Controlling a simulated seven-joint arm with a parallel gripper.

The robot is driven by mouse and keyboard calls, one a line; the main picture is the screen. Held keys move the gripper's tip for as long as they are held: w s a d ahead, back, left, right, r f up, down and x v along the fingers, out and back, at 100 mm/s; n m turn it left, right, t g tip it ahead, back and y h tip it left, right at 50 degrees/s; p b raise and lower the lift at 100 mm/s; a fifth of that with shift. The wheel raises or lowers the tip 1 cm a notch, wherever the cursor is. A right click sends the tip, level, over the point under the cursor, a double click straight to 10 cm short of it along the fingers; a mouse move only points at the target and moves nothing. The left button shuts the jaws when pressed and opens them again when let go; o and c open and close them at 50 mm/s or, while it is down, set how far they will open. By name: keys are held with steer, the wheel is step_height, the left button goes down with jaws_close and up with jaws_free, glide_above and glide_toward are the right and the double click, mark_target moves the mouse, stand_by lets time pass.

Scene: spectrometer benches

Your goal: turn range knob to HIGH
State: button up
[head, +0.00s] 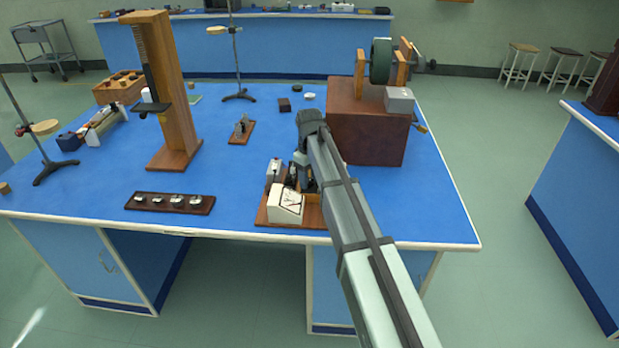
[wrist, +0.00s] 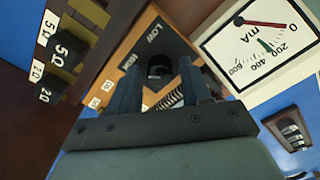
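The range knob (wrist: 160,66) is a dark round knob on a black panel in the wrist view. White labels LOW (wrist: 154,28) and MED (wrist: 129,62) stand beside it; I cannot read a HIGH label, and the knob's pointer is not clear. My gripper (wrist: 158,80) is open, with its two dark fingers apart on either side of the knob. I cannot tell whether they touch it.
Resistor blocks marked 5Ω and 2Ω (wrist: 66,52) lie close on the left in the wrist view. A brown box (head: 367,135) stands behind my arm. A wooden column stand (head: 165,90) and a dark strip with several metal pieces (head: 170,203) are to the left.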

steer(key=shift+o, duration=0.7)
